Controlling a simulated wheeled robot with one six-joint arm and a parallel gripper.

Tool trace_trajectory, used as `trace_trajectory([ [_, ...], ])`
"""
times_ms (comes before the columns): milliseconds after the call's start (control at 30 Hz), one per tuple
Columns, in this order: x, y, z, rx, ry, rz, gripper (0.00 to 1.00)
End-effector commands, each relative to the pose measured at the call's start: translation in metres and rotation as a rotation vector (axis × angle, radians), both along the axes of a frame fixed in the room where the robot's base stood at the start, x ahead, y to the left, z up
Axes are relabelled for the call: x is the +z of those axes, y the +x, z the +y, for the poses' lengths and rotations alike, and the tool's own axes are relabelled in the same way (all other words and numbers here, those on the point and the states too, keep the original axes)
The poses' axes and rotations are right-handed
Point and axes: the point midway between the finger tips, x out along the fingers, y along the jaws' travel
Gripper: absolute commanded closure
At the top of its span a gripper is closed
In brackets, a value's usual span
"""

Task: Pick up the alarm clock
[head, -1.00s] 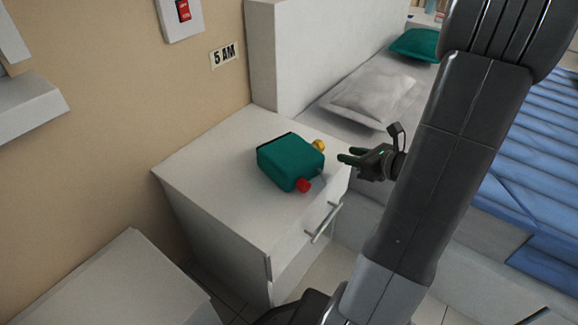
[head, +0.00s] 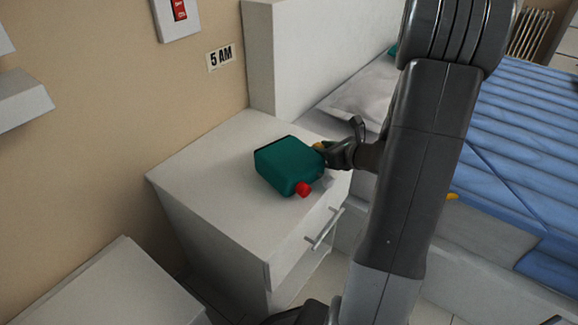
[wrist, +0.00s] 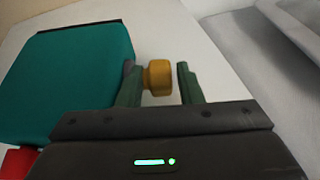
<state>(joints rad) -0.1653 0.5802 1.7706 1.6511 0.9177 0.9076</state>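The alarm clock is a teal rounded box (head: 283,166) with a red knob (head: 303,189) and a yellow knob, lying on the white nightstand (head: 215,165). My gripper (head: 325,156) is at its right side, over the yellow knob. In the wrist view the teal body (wrist: 70,80) fills the left, and the yellow knob (wrist: 158,77) sits between the two green fingers of my gripper (wrist: 158,88). A gap shows between the knob and the right finger; the left finger is close to the clock body. In the head view, the gripper mostly hides the yellow knob.
The bed with blue slatted-looking cover (head: 500,150) and a grey pillow (head: 360,97) is right of the nightstand. A white headboard panel (head: 300,60) stands behind it. A drawer handle (head: 325,230) juts from the front. Another white cabinet (head: 110,290) is at lower left.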

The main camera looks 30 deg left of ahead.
Motion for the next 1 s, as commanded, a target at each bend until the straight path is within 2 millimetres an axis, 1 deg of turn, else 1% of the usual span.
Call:
trace_trajectory([
  [133, 0.000, 0.000, 0.000, 0.000, 0.000, 0.000, 0.67],
  [300, 0.000, 0.000, -0.001, 0.000, 0.000, 0.000, 1.00],
  [633, 0.002, 0.000, 0.000, 0.000, 0.002, 0.000, 1.00],
  [733, 0.007, 0.000, 0.000, 0.000, 0.002, 0.000, 1.00],
  [867, 0.026, 0.000, 0.000, 0.001, 0.002, -0.003, 1.00],
  [1000, 0.054, 0.000, 0.000, 0.000, 0.002, -0.004, 1.00],
])
